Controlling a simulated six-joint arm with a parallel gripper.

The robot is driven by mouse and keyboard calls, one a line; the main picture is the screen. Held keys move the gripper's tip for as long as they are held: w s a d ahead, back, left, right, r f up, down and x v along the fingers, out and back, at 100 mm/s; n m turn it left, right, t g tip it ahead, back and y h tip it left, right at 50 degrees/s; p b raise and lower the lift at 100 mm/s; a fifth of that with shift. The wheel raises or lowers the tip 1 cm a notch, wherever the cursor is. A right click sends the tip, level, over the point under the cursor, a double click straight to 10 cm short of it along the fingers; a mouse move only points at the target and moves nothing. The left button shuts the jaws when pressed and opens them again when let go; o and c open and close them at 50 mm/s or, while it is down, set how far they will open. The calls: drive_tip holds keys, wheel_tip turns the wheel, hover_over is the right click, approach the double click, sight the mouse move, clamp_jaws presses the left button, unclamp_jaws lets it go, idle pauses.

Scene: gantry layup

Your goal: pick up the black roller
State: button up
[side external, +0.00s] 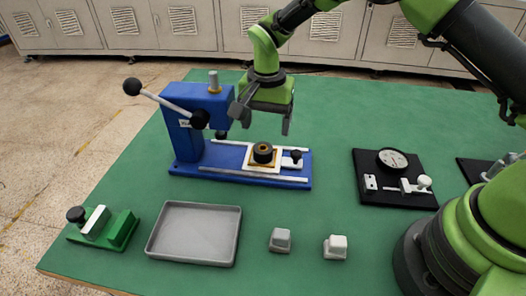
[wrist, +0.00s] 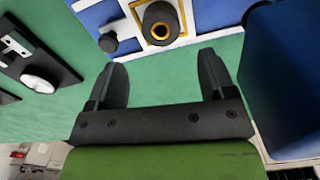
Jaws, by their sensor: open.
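The black roller (side external: 263,153) is a short dark cylinder with a brownish centre. It stands on a white plate with a yellow-edged square, on the blue press base (side external: 185,168). In the wrist view the roller (wrist: 160,24) is at the top, beyond the fingertips and roughly in line with the space between them. My gripper (side external: 264,118) is open and empty, above the roller in the side view and apart from it. Its two dark fingers (wrist: 162,66) are wide apart in the wrist view. No part of the roller is hidden by the fingers in the side view.
The press's blue column (side external: 187,130) and lever (side external: 165,102) stand close left of my gripper. A black knob (side external: 296,155) sits right of the roller. A dial gauge (side external: 392,160), grey tray (side external: 195,232), green fixture (side external: 103,228) and two pale blocks lie on the green mat.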

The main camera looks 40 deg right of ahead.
sight(263, 148)
drive_tip(key=f, duration=0.1)
drive_tip(key=a+f, duration=0.1)
drive_tip(key=f, duration=0.3)
drive_tip(key=shift+s+a, duration=0.15)
drive_tip(key=shift+s, duration=0.15)
drive_tip(key=shift+f, duration=0.45)
drive_tip(key=c, duration=1)
